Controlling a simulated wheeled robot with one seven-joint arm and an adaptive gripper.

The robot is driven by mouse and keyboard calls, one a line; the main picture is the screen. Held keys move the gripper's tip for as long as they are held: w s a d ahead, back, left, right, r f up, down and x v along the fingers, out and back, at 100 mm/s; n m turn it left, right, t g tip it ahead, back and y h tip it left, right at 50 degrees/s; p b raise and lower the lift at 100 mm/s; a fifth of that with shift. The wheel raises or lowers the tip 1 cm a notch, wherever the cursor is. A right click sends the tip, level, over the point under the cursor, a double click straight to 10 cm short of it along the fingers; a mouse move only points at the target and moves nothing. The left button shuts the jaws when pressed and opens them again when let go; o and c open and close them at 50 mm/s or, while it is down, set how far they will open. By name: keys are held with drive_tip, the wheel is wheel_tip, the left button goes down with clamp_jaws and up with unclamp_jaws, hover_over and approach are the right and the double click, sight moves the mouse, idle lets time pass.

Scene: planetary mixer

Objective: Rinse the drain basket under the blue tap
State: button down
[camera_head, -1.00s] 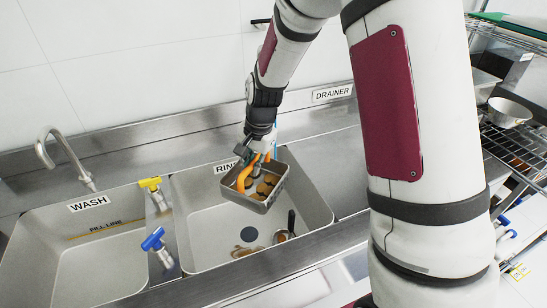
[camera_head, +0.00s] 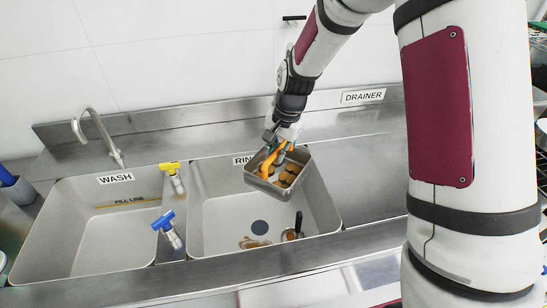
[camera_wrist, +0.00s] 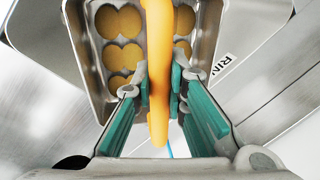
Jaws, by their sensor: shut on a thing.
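The drain basket (camera_head: 280,175) is a grey metal box with an orange handle. It hangs above the rinse basin (camera_head: 215,215), towards its back right. My gripper (camera_wrist: 160,88) is shut on the orange handle (camera_wrist: 158,60), its teal pads on both sides. The wrist view looks into the basket (camera_wrist: 86,60); rounded yellow-brown patches show on its floor. The blue tap handle (camera_head: 164,222) stands between the two basins, left of and apart from the basket. I see no water running. My gripper's fingertips are partly hidden in the head view.
The wash basin (camera_head: 75,235) lies at the left, with a curved metal spout (camera_head: 95,130) behind it. A yellow tap handle (camera_head: 171,168) stands behind the blue one. A dark-handled item (camera_head: 290,235) and brown residue (camera_head: 252,243) lie in the rinse basin. The drainer surface (camera_head: 365,150) is clear.

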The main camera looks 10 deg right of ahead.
drive_tip(key=w+d+f+b, duration=0.2)
drive_tip(key=w+d+b, duration=0.2)
drive_tip(key=w, duration=0.4)
drive_tip(key=shift+w+d+b, duration=0.3)
drive_tip(key=shift+w+b, duration=0.1)
drive_tip(key=shift+b, duration=0.35)
drive_tip(key=shift+s+d, duration=0.1)
drive_tip(key=shift+d, duration=0.1)
drive_tip(key=shift+s+d, duration=0.2)
drive_tip(key=shift+d, duration=0.15)
idle(0.4)
drive_tip(key=shift+w+a, duration=0.1)
drive_tip(key=shift+a, duration=0.05)
drive_tip(key=shift+w+a, duration=0.2)
drive_tip(key=shift+a, duration=0.15)
drive_tip(key=shift+s+d, duration=0.1)
drive_tip(key=shift+d, duration=0.05)
drive_tip(key=shift+s+d, duration=0.2)
drive_tip(key=shift+d, duration=0.15)
